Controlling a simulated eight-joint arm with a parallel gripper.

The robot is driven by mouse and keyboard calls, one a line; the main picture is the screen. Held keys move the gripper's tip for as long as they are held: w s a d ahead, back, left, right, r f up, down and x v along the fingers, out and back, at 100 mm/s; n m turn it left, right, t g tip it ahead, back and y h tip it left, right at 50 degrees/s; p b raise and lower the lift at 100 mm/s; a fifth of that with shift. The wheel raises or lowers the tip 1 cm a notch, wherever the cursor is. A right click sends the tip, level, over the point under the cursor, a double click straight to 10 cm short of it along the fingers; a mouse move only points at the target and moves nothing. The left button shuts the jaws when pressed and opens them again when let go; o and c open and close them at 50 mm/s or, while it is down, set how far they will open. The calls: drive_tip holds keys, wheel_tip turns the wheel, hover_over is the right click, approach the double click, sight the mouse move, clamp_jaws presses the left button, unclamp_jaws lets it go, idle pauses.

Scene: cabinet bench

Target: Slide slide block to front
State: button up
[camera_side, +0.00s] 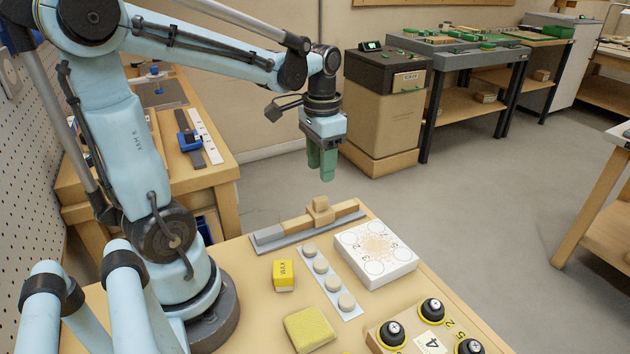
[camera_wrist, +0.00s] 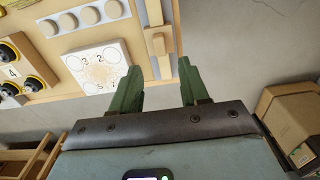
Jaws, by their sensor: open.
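The slide block (camera_side: 320,210) is a small wooden block with a knob on top. It sits on a wooden rail (camera_side: 346,209) along the bench's far edge, right of the rail's middle in the side view. In the wrist view the slide block (camera_wrist: 158,43) shows ahead of and between the green fingers. My gripper (camera_side: 322,178) is open and empty, pointing down above the block and apart from it. Its two green fingers also frame the gap in the wrist view (camera_wrist: 159,72).
A white tile with numbered circles (camera_side: 376,253) lies close to the rail. Nearby are a grey strip with several round pegs (camera_side: 328,283), a yellow wax block (camera_side: 283,275), a yellow sponge (camera_side: 309,330) and a board with black knobs (camera_side: 432,310). The air around my gripper is clear.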

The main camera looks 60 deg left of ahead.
sight(321, 199)
drive_tip(key=shift+f, duration=3.9)
clamp_jaws()
